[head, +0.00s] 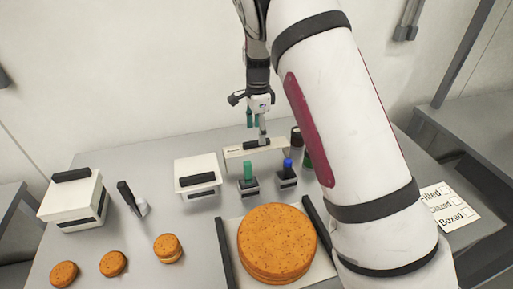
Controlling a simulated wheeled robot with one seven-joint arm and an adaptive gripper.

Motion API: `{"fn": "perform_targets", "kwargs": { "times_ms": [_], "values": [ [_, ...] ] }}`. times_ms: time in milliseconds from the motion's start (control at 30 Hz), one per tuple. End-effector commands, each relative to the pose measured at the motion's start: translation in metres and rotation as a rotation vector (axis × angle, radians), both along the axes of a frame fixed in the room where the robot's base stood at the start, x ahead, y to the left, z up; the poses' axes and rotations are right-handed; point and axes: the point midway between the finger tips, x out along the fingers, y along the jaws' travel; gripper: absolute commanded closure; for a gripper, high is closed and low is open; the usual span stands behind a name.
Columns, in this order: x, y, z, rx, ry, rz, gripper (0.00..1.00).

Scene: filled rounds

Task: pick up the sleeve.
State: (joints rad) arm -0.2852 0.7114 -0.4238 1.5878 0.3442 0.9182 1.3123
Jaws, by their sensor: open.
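A long, low cream box with small dark print (236,155) lies at the back middle of the table, and I take it to be the sleeve. A black strip shows on its top. My gripper (257,126) points down over this box, with its fingers open. One grey finger reaches down close to the black strip; I cannot tell whether it touches. The right end of the box is close to my arm and dark cylinders.
A stack of large orange rounds (276,240) sits on a tray at the front. Small rounds (113,263) lie front left. White lidded boxes (72,203) (197,170), a black-handled tool (131,198), and green (248,172) and blue-topped (287,166) items stand nearby. A labelled card (451,207) lies right.

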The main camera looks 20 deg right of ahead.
Motion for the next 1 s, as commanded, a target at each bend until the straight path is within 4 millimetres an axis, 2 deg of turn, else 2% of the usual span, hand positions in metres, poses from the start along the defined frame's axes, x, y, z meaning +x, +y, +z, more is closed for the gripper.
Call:
{"fn": "perform_targets", "kwargs": {
  "times_ms": [167, 500, 800, 1000],
  "values": [
    [-0.001, 0.001, -0.011, 0.0, 0.001, 0.0, 0.33],
    [-0.003, 0.005, -0.053, 0.001, 0.0, 0.0, 0.33],
    [-0.002, 0.005, -0.057, 0.001, -0.001, 0.0, 0.33],
    [-0.002, 0.005, -0.057, 0.0, -0.001, 0.0, 0.79]
  ]
}}
